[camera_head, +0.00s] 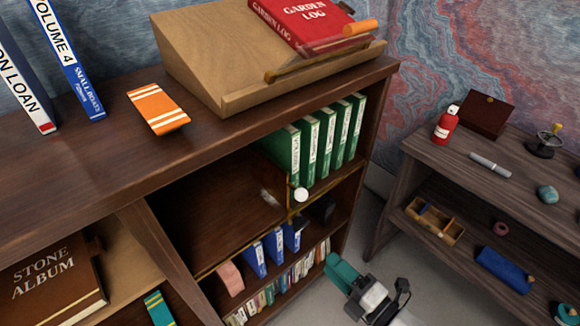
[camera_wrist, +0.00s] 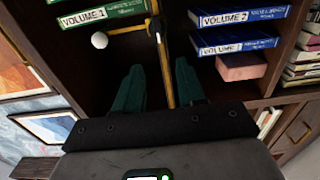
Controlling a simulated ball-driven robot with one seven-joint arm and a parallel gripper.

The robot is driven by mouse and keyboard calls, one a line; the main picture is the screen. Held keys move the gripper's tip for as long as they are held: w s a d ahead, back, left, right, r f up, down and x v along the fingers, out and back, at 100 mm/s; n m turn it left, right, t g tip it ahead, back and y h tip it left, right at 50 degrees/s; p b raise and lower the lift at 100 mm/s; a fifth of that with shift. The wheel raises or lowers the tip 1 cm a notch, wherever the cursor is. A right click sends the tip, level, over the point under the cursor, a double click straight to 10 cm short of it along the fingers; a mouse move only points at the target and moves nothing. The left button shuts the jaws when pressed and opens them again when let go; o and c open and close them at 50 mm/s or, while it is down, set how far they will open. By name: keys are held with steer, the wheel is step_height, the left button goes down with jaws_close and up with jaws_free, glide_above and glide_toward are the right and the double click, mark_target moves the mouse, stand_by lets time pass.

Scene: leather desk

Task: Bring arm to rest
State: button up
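My gripper (camera_head: 341,272) is in front of the right end of the shelf unit (camera_head: 100,165), at the height of its lower shelves. It has green fingers. In the wrist view my gripper (camera_wrist: 160,88) is open, with the two green fingers apart and nothing held between them. A brass-coloured shelf edge (camera_wrist: 163,62) shows in the gap behind the fingers. I cannot tell the exact distance from the fingertips to the shelf.
Green binders (camera_head: 285,155), blue volumes (camera_head: 273,245) and a white ball-shaped knob (camera_head: 301,195) are near my gripper. A side table (camera_head: 480,190) stands right, holding a red bottle (camera_head: 446,124). Grey floor (camera_head: 350,235) is open between the furniture.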

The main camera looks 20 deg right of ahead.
steer(key=s+d+r+m+g+h+p, duration=0.15)
steer(key=d+m+g+h+p, duration=0.35)
steer(key=d+m+h, duration=0.7)
steer(key=s+a+m+g+y+p, duration=0.1)
steer(key=s+a+m+g+y, duration=0.2)
steer(key=s+m+g, duration=0.2)
steer(key=s+a+f+m+g+y+p, duration=0.1)
steer(key=s+a+m+g+y, duration=0.2)
steer(key=s, duration=0.8)
steer(key=m+g, duration=0.2)
steer(key=g, duration=0.1)
steer(key=shift+s+a+f, duration=0.15)
steer(key=shift+a, duration=0.05)
